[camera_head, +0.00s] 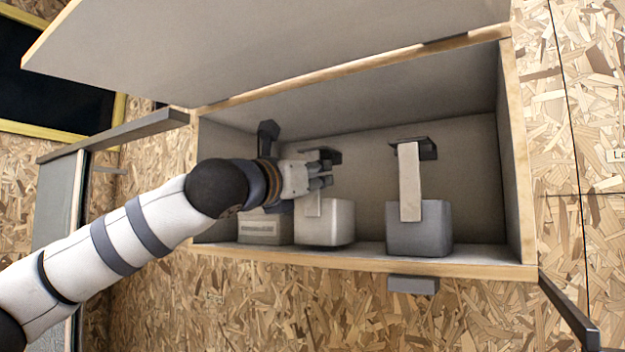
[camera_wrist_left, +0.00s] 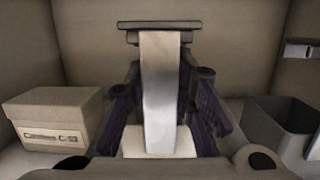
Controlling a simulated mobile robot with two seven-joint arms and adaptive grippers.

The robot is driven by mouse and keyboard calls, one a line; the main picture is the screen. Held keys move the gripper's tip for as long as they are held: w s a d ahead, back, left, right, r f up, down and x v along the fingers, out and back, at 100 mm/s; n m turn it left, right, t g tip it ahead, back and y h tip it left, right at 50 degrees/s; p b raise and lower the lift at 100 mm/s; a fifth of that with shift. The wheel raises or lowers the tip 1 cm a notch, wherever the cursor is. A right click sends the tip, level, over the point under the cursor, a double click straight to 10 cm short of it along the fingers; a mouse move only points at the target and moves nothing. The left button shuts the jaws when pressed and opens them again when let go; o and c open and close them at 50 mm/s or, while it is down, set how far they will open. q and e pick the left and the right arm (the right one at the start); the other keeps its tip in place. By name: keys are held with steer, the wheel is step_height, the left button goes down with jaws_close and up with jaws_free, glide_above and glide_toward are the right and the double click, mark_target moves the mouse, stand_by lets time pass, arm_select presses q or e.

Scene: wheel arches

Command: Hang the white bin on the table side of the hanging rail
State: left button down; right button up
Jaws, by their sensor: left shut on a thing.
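The white bin (camera_head: 328,226) is in the open wall cabinet, left of a grey bin, with its pale upright strap partly hidden by my gripper. My left gripper (camera_head: 322,174) reaches in from the left and is shut on that strap. In the left wrist view the strap (camera_wrist_left: 160,85) runs up between the two fingers to a dark bracket (camera_wrist_left: 160,28) on the back wall. I cannot tell whether the strap still rests on the bracket. No rail that I can surely name as the hanging rail shows. My right gripper is not in view.
A grey bin (camera_head: 419,232) with a pale strap is below another dark bracket (camera_head: 428,150). A lidded box (camera_head: 262,229) stands left of the white bin. The cabinet's raised door (camera_head: 270,45) is above, and its wooden front edge (camera_head: 365,263) is below.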

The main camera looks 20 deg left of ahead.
arm_select(q)
steer(key=shift+s+r, duration=0.1)
steer(key=shift+r, duration=0.75)
steer(key=r+v, duration=0.3)
steer(key=v, duration=1.2)
steer(key=shift+s+f, duration=0.15)
steer(key=shift+s, duration=0.45)
